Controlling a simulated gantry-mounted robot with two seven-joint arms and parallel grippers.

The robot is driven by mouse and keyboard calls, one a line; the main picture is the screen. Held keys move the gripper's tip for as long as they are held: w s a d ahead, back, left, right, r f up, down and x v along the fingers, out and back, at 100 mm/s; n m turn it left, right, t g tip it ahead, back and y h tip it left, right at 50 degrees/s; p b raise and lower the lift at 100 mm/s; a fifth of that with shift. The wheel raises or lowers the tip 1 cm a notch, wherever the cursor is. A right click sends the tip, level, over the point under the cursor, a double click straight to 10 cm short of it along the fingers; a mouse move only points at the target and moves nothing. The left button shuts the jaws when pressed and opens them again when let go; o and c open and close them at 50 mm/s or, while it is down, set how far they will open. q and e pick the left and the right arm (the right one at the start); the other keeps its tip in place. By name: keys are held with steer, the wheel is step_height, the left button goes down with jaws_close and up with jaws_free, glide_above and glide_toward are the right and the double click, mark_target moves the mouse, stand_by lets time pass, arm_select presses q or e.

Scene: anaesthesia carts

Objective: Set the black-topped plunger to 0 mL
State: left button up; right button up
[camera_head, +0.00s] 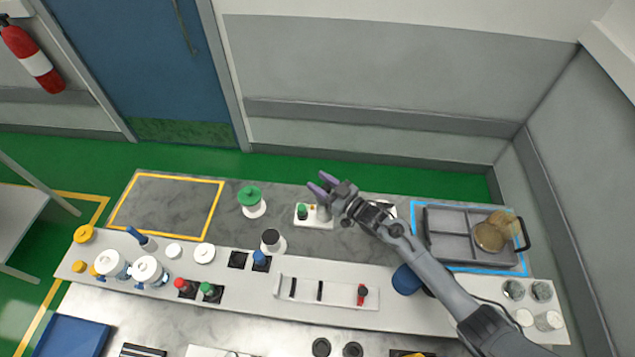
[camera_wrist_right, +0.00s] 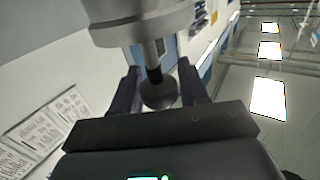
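A round white piece with a black top (camera_head: 270,236), which looks like the black-topped plunger, stands upright at the middle of the worktop. Any mL marks are too small to read. My right gripper (camera_head: 322,184) is up and to the right of it in the head view, apart from it, with its purple fingertips spread and nothing seen between them. In the right wrist view, a dark round knob (camera_wrist_right: 159,93) on a stem below a pale grey cylinder (camera_wrist_right: 140,22) shows between the fingers; I cannot tell what it belongs to. My left gripper is not in view.
A green-topped white piece (camera_head: 250,198) stands behind the black-topped one. A small white box with a green knob (camera_head: 302,212) lies near my right gripper. A white slotted panel (camera_head: 340,299) is in front, and a grey divided tray (camera_head: 450,220) at right. The yellow-outlined area (camera_head: 165,208) is clear.

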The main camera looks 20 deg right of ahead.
steer(key=shift+o, duration=1)
steer(key=shift+r, duration=0.15)
steer(key=shift+r, duration=0.6)
steer(key=s+d+r, duration=0.7)
steer(key=s+r, duration=0.2)
steer(key=shift+d+r, duration=0.25)
steer(key=shift+r, duration=0.05)
